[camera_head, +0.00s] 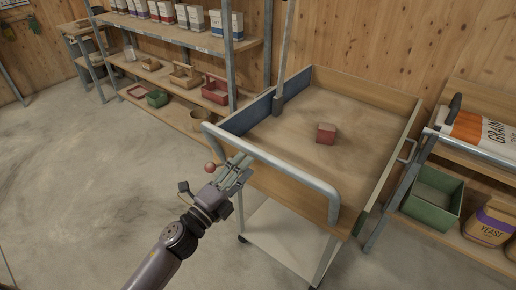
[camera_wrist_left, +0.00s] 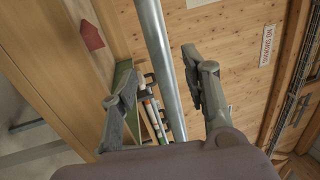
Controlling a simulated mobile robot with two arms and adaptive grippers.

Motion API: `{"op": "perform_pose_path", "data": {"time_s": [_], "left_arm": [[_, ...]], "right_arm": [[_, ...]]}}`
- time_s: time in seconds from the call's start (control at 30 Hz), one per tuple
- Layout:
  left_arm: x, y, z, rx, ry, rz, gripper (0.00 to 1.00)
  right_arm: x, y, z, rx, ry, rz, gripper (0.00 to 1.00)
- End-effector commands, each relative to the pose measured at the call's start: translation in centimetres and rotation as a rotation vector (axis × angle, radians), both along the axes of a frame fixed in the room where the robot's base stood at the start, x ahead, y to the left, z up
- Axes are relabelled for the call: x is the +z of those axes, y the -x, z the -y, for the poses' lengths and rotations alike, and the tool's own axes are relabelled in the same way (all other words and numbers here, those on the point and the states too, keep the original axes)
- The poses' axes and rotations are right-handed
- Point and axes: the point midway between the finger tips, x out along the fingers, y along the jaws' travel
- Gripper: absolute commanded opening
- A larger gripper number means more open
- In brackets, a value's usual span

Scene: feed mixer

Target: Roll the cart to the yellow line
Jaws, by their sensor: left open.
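The cart is a wooden tray (camera_head: 362,88) on a metal frame with a lower shelf (camera_head: 282,240). Its grey tubular handle (camera_head: 275,158) runs along the near side. My left gripper (camera_head: 240,168) is at the left part of this handle. In the left wrist view the handle bar (camera_wrist_left: 160,62) passes between the two open fingers of my left gripper (camera_wrist_left: 165,98); no closed grip shows. No yellow line is visible in either view. My right gripper is not in view.
A small red block (camera_head: 326,134) lies in the tray. A shelf rack (camera_head: 180,38) with bags and boxes stands behind, left of the cart. Another rack with a green bin (camera_head: 432,198) and feed bags is close on the right. Concrete floor (camera_head: 85,185) is clear at left.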

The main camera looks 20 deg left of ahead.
Motion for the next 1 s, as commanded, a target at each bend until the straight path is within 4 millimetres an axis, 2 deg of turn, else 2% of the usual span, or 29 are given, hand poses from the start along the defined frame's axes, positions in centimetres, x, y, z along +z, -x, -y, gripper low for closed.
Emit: {"op": "perform_pose_path", "data": {"time_s": [0.1, 0.33, 0.73, 1.0], "left_arm": [[0.8, -2.4, 0.8, 0.000, 0.001, 0.003, 0.43], [1.2, -5.2, 1.8, 0.001, 0.001, 0.001, 0.43], [1.2, -5.9, 2.1, 0.000, 0.001, 0.000, 0.43], [1.2, -5.8, 2.1, 0.000, 0.001, 0.000, 0.26]], "right_arm": [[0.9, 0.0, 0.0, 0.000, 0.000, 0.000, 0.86], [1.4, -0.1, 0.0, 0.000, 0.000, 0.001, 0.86], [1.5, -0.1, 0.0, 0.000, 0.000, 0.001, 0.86], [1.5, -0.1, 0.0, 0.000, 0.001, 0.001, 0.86]]}}
